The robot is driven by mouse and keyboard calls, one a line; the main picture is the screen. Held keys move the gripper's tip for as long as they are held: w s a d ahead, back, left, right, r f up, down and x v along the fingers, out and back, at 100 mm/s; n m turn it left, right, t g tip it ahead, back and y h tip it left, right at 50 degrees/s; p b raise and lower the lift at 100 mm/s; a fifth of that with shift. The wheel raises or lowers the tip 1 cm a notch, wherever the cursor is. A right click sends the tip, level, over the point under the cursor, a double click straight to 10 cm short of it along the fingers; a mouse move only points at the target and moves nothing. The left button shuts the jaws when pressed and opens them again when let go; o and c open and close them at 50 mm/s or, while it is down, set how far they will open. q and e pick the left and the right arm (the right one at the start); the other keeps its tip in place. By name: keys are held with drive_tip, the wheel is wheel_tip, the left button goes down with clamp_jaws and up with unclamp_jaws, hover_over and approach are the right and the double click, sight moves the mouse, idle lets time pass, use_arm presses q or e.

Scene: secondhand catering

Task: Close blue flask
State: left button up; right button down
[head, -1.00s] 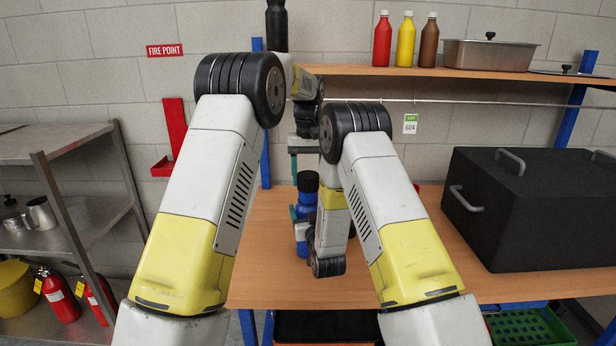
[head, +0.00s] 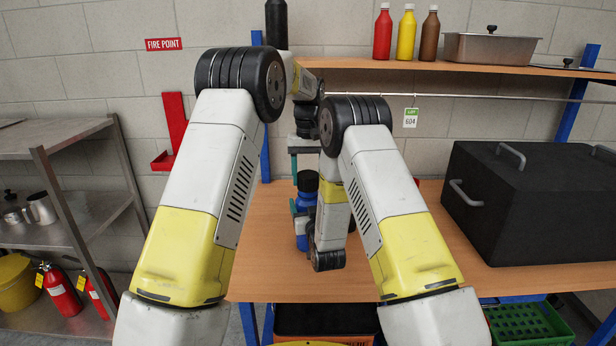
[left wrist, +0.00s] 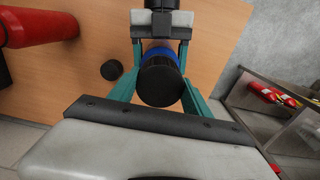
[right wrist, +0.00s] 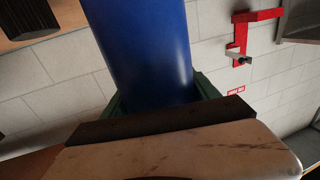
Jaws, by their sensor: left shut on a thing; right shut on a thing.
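The blue flask (head: 301,238) stands upright over the wooden table, with a black cap (head: 307,182) at its top. In the left wrist view I look down on the black cap (left wrist: 160,82), with some blue showing behind it. My left gripper (head: 306,172) comes from above and is shut on the cap, a teal finger on each side. My right gripper (right wrist: 155,98) is shut on the flask's blue body (right wrist: 140,45), which fills the middle of the right wrist view. Whether the cap sits fully down on the flask I cannot tell.
A small dark round thing (left wrist: 111,70) stands on the table near the flask, beside a red cylinder (left wrist: 35,25). A large black box (head: 530,205) fills the table's right. Sauce bottles (head: 406,38) stand on the shelf above. The table front (head: 270,280) is clear.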

use_arm(q)
drive_tip(key=shift+f, duration=0.55)
